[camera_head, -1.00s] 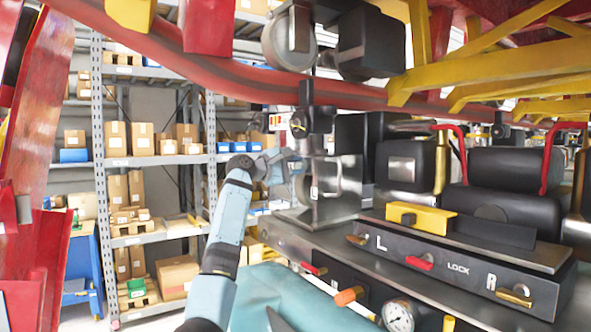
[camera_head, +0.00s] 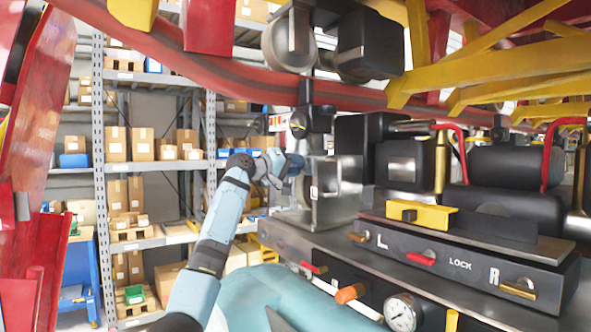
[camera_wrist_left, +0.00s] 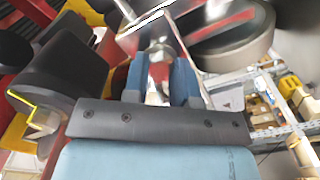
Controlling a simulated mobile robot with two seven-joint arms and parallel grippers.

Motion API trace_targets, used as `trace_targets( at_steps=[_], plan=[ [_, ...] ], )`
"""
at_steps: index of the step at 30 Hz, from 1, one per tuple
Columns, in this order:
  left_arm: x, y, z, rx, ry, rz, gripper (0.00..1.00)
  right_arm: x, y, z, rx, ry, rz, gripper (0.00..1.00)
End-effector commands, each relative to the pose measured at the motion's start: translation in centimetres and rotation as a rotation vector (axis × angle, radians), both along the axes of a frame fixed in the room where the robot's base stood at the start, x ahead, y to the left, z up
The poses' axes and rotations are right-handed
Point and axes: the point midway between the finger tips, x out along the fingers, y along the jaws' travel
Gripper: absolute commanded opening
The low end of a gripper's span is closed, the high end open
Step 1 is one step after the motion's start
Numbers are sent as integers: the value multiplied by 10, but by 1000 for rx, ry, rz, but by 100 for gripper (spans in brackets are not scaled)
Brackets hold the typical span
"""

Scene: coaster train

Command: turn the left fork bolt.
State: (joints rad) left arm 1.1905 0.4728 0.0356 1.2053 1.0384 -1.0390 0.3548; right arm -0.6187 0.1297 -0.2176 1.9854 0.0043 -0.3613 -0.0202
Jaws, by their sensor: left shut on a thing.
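My left gripper (camera_head: 299,165) is raised beside the metal fork assembly (camera_head: 338,190), at its left side below the red rail. In the left wrist view its two blue fingers (camera_wrist_left: 160,84) are closed around a shiny silver piece, which looks like the left fork bolt (camera_wrist_left: 160,58). The arm and the fork parts hide most of the bolt in the head view. My right gripper is not in view.
A black control panel (camera_head: 460,262) marked L, LOCK and R stands at the right, with a gauge (camera_head: 402,313) below it. The red rail (camera_head: 240,80) and a wheel (camera_head: 289,42) hang overhead. Shelves of boxes (camera_head: 130,165) stand behind at the left.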

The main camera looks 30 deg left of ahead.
Motion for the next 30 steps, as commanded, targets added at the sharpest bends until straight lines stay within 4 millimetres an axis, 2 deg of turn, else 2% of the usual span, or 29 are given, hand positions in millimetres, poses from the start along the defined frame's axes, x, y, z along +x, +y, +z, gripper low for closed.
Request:
trace_targets(
  at_steps=[30],
  plan=[
    [0,-1,-2,890,-363,-3,2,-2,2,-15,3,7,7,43]
  ],
)
